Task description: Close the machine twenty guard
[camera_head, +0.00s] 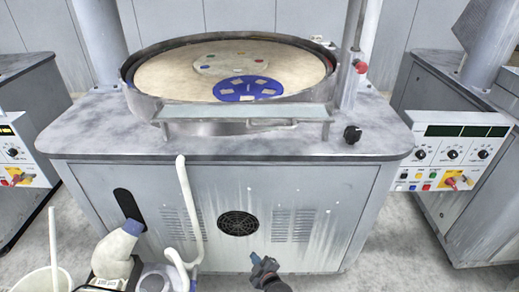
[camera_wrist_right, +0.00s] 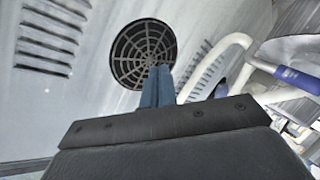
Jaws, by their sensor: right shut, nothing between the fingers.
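A grey polishing machine (camera_head: 120,140) stands in front of me, with a round platen in a metal rim on top; I see no readable number on it. A flat pale panel (camera_head: 240,112) runs along the front of the rim, possibly the guard; I cannot tell whether it is open or closed. My right gripper (camera_head: 262,262) is low in front of the cabinet, below the round vent and well below the panel. In the right wrist view its fingers (camera_wrist_right: 157,86) are together and empty, pointing toward the vent. My left gripper is not in view.
A round vent (camera_head: 238,223) is in the cabinet front. A white hose (camera_head: 187,210) hangs down it at left, above bottles and a white bucket (camera_head: 45,281). A control panel (camera_head: 452,155) stands at right. A red-knobbed post (camera_head: 352,65) rises beside the rim.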

